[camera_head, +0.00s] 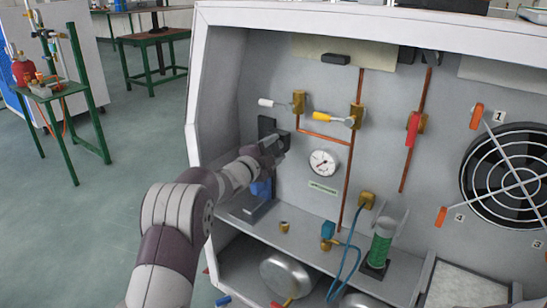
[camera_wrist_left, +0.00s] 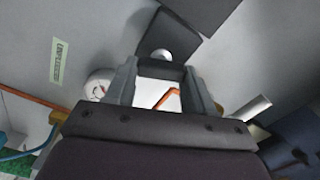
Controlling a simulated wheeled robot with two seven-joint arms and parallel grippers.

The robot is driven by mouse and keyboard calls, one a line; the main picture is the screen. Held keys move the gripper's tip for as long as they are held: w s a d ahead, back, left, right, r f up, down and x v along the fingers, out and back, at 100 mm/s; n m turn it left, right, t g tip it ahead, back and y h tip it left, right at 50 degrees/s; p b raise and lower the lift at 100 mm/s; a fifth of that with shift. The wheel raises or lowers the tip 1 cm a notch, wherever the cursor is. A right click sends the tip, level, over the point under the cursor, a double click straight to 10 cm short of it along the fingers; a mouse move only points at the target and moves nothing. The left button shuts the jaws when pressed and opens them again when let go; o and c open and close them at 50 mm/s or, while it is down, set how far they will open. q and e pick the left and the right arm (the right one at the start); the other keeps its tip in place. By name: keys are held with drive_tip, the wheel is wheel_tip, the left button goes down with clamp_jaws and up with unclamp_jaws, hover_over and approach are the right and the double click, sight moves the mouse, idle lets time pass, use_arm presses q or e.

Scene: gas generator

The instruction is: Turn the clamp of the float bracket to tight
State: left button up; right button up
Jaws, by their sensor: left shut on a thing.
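The float bracket (camera_head: 266,126) is a dark upright piece on the left part of the cabinet's back panel, partly hidden by my left gripper (camera_head: 273,147). In the left wrist view, my left gripper (camera_wrist_left: 161,85) has a dark bar, which looks like the clamp (camera_wrist_left: 160,70), between its fingertips and is shut on it. A pale round knob (camera_wrist_left: 160,54) shows just beyond the bar, with a dark block of the bracket (camera_wrist_left: 188,14) behind it. The clamp's exact turn angle cannot be told. A blue part (camera_head: 262,188) stands below the gripper, partly hidden by my arm. My right gripper is not in view.
A round gauge (camera_head: 323,163) is right of the gripper. White-handled (camera_head: 278,103) and yellow-handled (camera_head: 334,118) valves on copper pipes sit above it. The cabinet's left wall (camera_head: 210,100) is close to my arm. A green cylinder (camera_head: 380,247) stands on the shelf at right.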

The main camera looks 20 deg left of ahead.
use_arm(q)
drive_tip(key=shift+f+m+b, duration=0.15)
drive_tip(key=shift+m+b, duration=0.65)
drive_tip(key=shift+m, duration=0.3)
drive_tip(key=shift+f+m+b, duration=0.1)
drive_tip(key=shift+m+b, duration=0.7)
drive_tip(key=shift+m, duration=0.3)
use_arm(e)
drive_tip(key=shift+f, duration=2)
use_arm(q)
drive_tip(key=o, duration=1)
drive_tip(key=shift+o, duration=0.2)
drive_tip(key=shift+r, duration=0.1)
drive_tip(key=shift+s+r, duration=0.1)
drive_tip(key=shift+s, duration=0.2)
drive_tip(key=p+v, duration=0.3)
drive_tip(key=v, duration=0.9)
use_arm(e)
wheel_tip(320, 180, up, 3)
